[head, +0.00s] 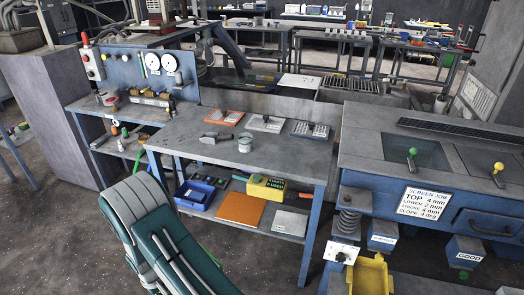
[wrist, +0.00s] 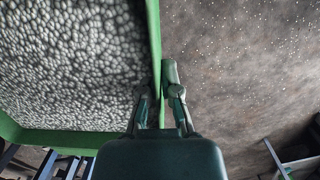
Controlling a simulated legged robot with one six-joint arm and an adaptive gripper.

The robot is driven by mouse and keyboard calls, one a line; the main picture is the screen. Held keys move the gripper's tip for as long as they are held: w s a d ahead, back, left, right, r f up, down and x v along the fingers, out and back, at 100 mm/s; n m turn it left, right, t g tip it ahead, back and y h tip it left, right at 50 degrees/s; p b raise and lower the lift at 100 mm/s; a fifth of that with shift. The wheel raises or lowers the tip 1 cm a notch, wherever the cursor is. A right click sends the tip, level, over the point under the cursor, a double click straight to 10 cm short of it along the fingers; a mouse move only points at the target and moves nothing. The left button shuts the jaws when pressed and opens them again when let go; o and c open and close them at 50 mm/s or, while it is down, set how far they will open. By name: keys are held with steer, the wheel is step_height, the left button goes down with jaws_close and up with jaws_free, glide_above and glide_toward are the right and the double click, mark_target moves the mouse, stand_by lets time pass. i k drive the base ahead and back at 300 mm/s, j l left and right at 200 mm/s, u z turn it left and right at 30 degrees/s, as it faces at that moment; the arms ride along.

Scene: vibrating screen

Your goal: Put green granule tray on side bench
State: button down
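The green tray (wrist: 155,25) fills the left of the wrist view and is full of grey-white granules (wrist: 70,60). Its right wall runs between the two fingers of my gripper (wrist: 161,80), which look closed on that wall. Dark floor shows to the right of the tray. In the head view neither the tray nor my gripper shows; only my green arm is at the lower left. A grey-topped bench with blue legs (head: 178,138) stands in the middle, probably the side bench. I cannot tell how far the tray is from it.
The bench top holds a small metal cup (head: 245,143), a dark scoop-like tool (head: 216,136) and several small plates at its back edge. Its front left is clear. A lower shelf carries a blue bin (head: 195,193) and an orange board (head: 241,209). The screen machine (head: 430,150) stands at right.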

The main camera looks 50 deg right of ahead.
mark_target(294, 156)
steer(key=i+j+z, duration=0.15)
steer(key=z, duration=0.25)
steer(key=i+j+z, duration=0.2)
steer(key=z, duration=0.2)
steer(key=i+j+z, duration=0.15)
steer(key=z, duration=0.25)
steer(key=j, duration=0.05)
